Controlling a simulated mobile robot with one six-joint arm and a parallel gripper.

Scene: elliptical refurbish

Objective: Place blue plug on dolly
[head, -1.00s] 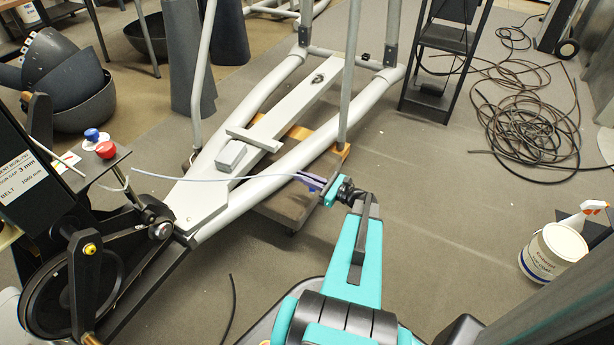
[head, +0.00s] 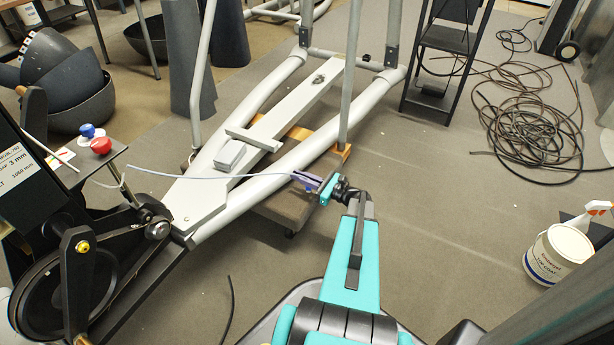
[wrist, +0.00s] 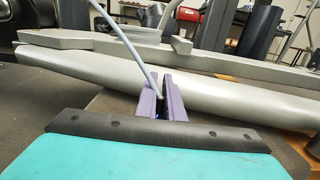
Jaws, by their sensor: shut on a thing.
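My gripper (head: 306,181) is shut on the blue plug at the end of a thin pale-blue cable (head: 190,176). The wrist view shows its two purple fingers (wrist: 162,98) close together with the cable (wrist: 128,48) running between them. Only a small patch of blue on the plug (wrist: 157,115) shows low between the fingers; the rest is hidden. The dolly (head: 284,207) is a low wooden platform on casters under the grey elliptical frame. My gripper is above or beside its right front part; the height gap cannot be told.
The elliptical's grey tube (head: 270,184) crosses above the dolly, just beyond my gripper. Coiled black cable (head: 530,130) and a white bucket (head: 557,252) are on the right. Floor between is clear.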

